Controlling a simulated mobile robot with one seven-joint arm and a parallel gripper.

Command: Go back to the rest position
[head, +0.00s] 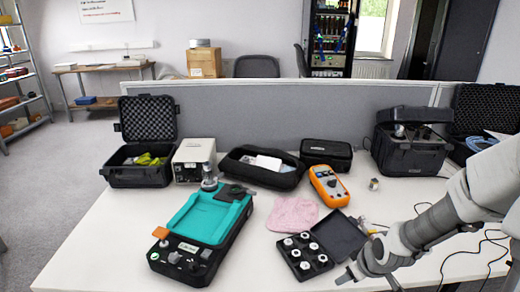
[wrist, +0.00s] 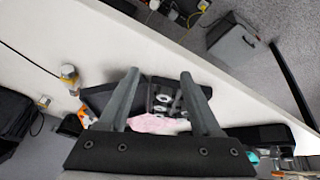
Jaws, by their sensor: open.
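My gripper (head: 368,283) is near the table's front edge at the lower right of the head view, at the end of my arm. In the wrist view my gripper (wrist: 161,75) has its two fingers spread apart with nothing held. A small open black case (head: 304,257) with several round metal pieces lies just left of the gripper. In the wrist view the case (wrist: 150,95) shows beyond and between the fingers, apart from them.
The white table (head: 95,255) holds a teal-topped device (head: 200,215), a pink cloth (head: 293,214), an orange multimeter (head: 328,185) and several black cases near the grey divider (head: 280,108). Cables lie at the right. The table's front left is clear.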

